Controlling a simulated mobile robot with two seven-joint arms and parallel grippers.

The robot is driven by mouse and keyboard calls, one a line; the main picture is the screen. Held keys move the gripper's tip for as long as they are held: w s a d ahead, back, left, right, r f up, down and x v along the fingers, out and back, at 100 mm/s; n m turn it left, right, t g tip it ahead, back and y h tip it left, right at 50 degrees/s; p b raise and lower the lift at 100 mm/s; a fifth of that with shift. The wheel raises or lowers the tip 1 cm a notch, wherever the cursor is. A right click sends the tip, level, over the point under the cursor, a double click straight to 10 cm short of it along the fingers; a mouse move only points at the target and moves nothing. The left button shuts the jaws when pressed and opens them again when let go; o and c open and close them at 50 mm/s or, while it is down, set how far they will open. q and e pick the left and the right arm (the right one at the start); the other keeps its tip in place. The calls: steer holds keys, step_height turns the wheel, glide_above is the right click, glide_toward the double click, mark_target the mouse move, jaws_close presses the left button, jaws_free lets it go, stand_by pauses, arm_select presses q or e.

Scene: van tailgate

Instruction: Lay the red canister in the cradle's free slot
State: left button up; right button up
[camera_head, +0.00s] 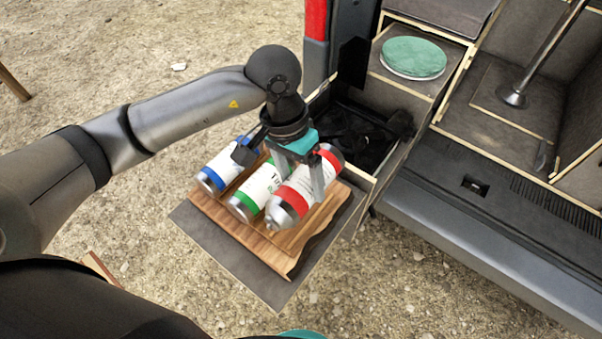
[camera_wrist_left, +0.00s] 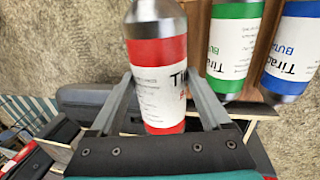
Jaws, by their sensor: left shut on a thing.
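The red canister (camera_head: 299,190) is held in my left gripper (camera_head: 303,185), which is shut on its middle. It lies roughly level and about parallel to the other canisters, over the right side of the wooden cradle (camera_head: 274,247). I cannot tell the gap beneath it. In the left wrist view the red canister (camera_wrist_left: 157,75) sits between the two fingers (camera_wrist_left: 161,85). A blue canister (camera_head: 214,176) and a green canister (camera_head: 246,201) lie in the cradle to its left. The free slot, at the right, is partly hidden by the red canister. My right gripper is not seen.
The cradle rests on a dark grey board (camera_head: 234,264) beside an open black-lined compartment (camera_head: 352,135). A green-topped round disc (camera_head: 413,57) lies behind it. The van's bumper (camera_head: 470,235) is at the right. Gravel ground lies around.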

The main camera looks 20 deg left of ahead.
arm_select(q)
steer(key=shift+f+b, duration=0.45)
steer(key=shift+f, duration=0.9)
steer(key=shift+f+b, duration=0.45)
steer(key=shift+f, duration=1)
steer(key=shift+f+b, duration=0.8)
steer(key=shift+b, duration=0.3)
steer(key=o, duration=1.6)
steer(key=shift+c, duration=0.2)
step_height(320, 180, up, 15)
steer(key=w+a+b, duration=0.1)
steer(key=a+b, duration=0.1)
steer(key=a, duration=0.1)
steer(key=shift+f, duration=0.1)
